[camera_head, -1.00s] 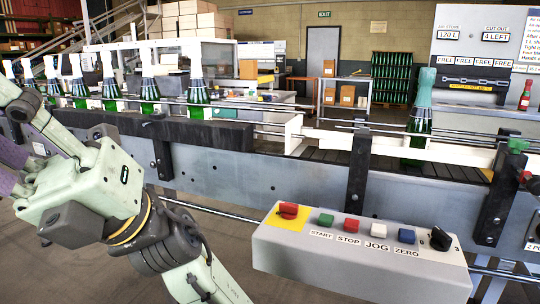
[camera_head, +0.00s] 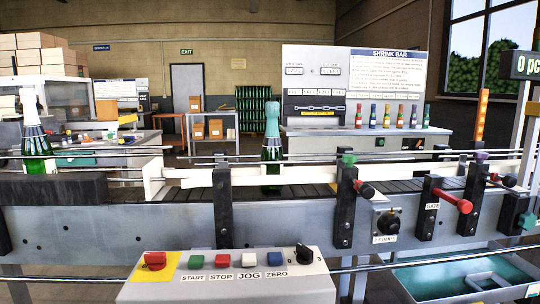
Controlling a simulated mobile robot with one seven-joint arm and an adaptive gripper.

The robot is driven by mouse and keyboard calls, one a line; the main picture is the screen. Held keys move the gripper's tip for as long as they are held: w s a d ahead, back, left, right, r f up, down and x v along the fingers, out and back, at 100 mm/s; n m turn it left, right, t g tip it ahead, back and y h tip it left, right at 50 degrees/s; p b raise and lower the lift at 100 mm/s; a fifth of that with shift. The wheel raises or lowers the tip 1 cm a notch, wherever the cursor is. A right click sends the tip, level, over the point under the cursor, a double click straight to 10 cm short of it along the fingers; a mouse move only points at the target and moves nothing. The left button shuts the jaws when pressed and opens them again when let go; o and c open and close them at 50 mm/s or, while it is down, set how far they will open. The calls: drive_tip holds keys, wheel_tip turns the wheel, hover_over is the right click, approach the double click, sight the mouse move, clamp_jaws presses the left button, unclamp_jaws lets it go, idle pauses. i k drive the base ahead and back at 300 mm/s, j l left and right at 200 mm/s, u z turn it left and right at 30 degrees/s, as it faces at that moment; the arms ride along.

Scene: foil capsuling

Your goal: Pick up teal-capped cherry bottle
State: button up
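Several small coloured bottles (camera_head: 387,116) stand in a row on the bench under the "SHRINK BAR" board, at the back right; red, blue and green bodies show. They are too small for me to tell which one is cherry with a teal cap. A large dark green bottle with a teal foil top (camera_head: 272,122) stands upright on the conveyor near the middle; its lower part is partly behind the white rail. My gripper is not in view.
The conveyor (camera_head: 290,215) with its rails and black posts runs across between me and the bench (camera_head: 345,145). A grey button box (camera_head: 230,288) stands in front. A white-topped green bottle (camera_head: 36,135) is at left. A teal bin (camera_head: 460,278) is at lower right.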

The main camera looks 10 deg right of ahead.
sight(272, 150)
drive_tip(key=z, duration=1.15)
drive_tip(key=j+z, duration=0.3)
drive_tip(key=j, duration=0.2)
drive_tip(key=i+j+z, duration=0.1)
drive_tip(key=j+z, duration=0.15)
drive_tip(key=j, duration=0.7)
drive_tip(key=i, duration=0.05)
